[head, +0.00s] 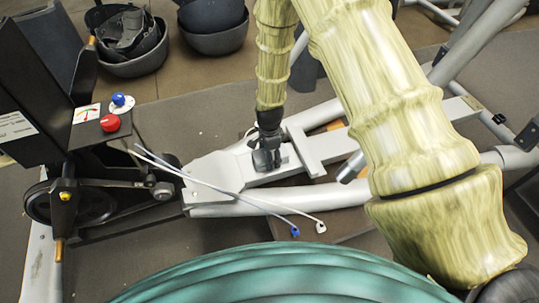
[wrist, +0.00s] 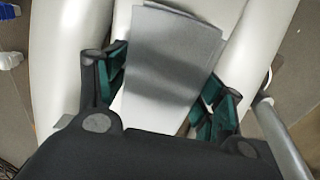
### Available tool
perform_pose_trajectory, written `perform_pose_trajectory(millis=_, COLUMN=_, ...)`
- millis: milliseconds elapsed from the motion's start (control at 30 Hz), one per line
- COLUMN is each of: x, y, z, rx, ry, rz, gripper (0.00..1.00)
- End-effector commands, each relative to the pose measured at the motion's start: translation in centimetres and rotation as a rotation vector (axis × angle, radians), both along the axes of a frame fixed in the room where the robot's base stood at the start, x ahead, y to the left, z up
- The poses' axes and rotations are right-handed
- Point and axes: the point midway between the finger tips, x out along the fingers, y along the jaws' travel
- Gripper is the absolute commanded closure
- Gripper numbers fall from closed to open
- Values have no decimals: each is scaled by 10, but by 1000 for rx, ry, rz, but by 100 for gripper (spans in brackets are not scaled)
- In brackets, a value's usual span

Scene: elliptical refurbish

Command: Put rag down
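The rag (wrist: 178,32) is a grey, flat, folded cloth in the wrist view. It lies over the pale frame of the elliptical machine (wrist: 122,22), between the two fingers of my gripper (wrist: 168,70). The fingers are wide apart, one along each side of the rag. The right finger is close to the rag's edge; I cannot tell whether it touches. In the head view my gripper (head: 267,156) points down, low over the white central beam of the machine (head: 345,146). There the rag is mostly hidden by the gripper and hard to tell from the beam.
Two thin rods (head: 215,187) lie across the beam's left end, with blue and white tips. A black console with a red knob (head: 110,123) and a flywheel (head: 90,204) stand at left. Dark helmet-like bowls (head: 130,62) lie at the back. Bare floor shows behind the beam.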

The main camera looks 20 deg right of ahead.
Motion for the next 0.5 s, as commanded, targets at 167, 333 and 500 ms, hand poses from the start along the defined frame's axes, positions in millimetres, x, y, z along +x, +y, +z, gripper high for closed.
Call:
perform_pose_trajectory(millis=167, x=0, y=0, z=0, rx=0, ry=0, rz=0, gripper=18)
perform_pose_trajectory(millis=333, x=0, y=0, z=0, rx=0, ry=0, rz=0, gripper=18)
perform_pose_trajectory(millis=500, x=0, y=0, z=10, rx=0, ry=-1, rz=1, gripper=18)
